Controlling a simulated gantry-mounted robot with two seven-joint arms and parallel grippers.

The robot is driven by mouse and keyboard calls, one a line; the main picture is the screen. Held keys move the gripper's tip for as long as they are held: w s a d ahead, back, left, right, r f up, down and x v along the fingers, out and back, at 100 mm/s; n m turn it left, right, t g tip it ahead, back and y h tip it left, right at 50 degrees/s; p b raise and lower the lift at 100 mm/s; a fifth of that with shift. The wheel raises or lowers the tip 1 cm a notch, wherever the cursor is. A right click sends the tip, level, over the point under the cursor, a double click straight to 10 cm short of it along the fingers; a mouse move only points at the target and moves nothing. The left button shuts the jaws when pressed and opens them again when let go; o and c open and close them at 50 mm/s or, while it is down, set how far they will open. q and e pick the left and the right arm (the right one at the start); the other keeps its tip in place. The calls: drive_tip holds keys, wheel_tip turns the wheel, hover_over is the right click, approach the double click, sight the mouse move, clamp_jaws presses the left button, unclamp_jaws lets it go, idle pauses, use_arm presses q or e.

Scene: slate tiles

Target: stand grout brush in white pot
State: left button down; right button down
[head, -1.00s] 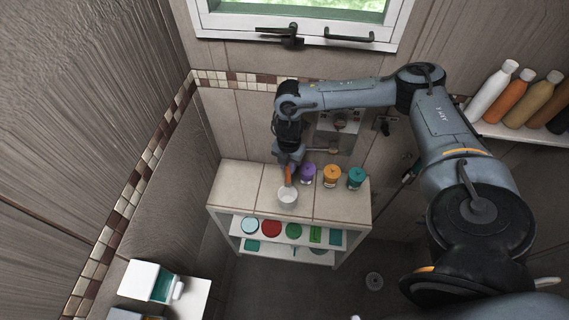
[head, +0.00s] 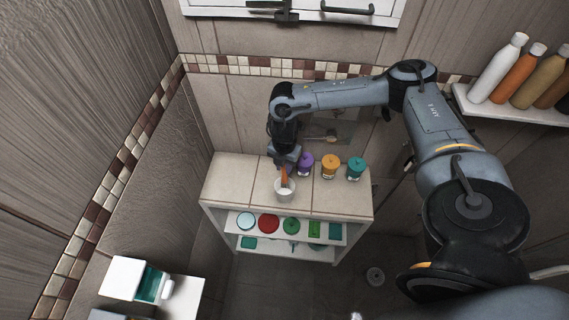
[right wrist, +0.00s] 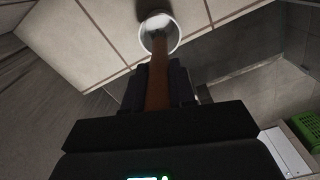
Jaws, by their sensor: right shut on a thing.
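The white pot (head: 285,194) stands on top of the tiled shelf unit, near its front edge. My right gripper (head: 285,167) is above the pot, shut on the grout brush (head: 284,178), which has an orange-brown handle. In the right wrist view the brush handle (right wrist: 158,75) runs from between the fingers (right wrist: 158,88) to the mouth of the white pot (right wrist: 159,33). Its far end overlaps the pot's opening. How deep it reaches and whether it touches the pot cannot be told. My left gripper is not in view.
Purple (head: 305,165), orange (head: 329,167) and teal (head: 355,169) lidded jars stand right of the pot on the shelf unit (head: 230,180). Several bottles stand on a wall shelf (head: 500,112) at right. The unit's top left is clear.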

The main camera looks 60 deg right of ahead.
sight(284, 173)
drive_tip(key=shift+f+b, duration=1.15)
drive_tip(key=shift+f, duration=1.4)
drive_tip(key=c, duration=0.8)
unclamp_jaws()
drive_tip(key=shift+c, duration=0.2)
drive_tip(key=shift+r, duration=0.1)
wheel_tip(284, 173, up, 10)
drive_tip(key=shift+f+p, duration=0.1)
drive_tip(key=shift+p, duration=0.45)
drive_tip(key=shift+r, duration=0.45)
